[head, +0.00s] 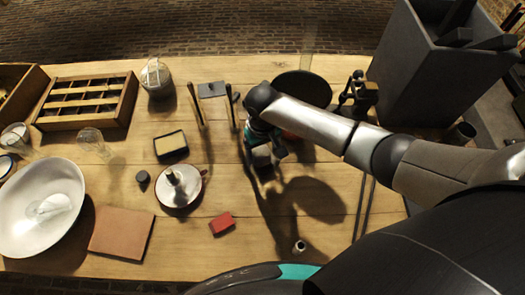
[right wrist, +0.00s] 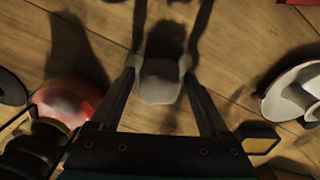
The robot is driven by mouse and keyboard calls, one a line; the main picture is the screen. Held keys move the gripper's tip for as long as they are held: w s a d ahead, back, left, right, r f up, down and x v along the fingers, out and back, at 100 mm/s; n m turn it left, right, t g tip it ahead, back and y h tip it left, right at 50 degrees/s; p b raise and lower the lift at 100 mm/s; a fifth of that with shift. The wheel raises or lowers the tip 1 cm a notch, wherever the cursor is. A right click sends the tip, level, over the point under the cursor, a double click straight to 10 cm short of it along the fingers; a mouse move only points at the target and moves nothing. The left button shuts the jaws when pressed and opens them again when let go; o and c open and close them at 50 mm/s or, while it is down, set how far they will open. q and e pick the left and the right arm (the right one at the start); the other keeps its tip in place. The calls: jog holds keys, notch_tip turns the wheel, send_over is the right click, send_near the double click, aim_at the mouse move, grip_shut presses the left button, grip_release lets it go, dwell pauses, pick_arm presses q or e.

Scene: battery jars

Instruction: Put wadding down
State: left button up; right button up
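My right gripper (head: 262,150) hangs over the middle of the table, its fingers pointing down. In the right wrist view its fingertips (right wrist: 158,72) are closed on both sides of a pale grey, soft-edged block, which I take for the wadding (right wrist: 160,82). In the head view the block shows as a small grey piece (head: 262,157) at the fingertips, partly hidden by the gripper. The wood and shadows show beneath it; I cannot tell whether it touches the table. My left gripper is not in view.
A red block (head: 222,223), a white dish with a knob (head: 180,187) and a framed pad (head: 171,144) lie to the left. A dark round disc (head: 303,88) is behind the arm. A white bowl (head: 22,205) stands far left. Bare wood (head: 270,225) lies in front.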

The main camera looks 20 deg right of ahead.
aim_at(262, 153)
jog(key=shift+o, duration=0.4)
notch_tip(262, 153, up, 12)
jog(key=p, duration=0.3)
jog(key=shift+r, duration=0.2)
dwell(0.3)
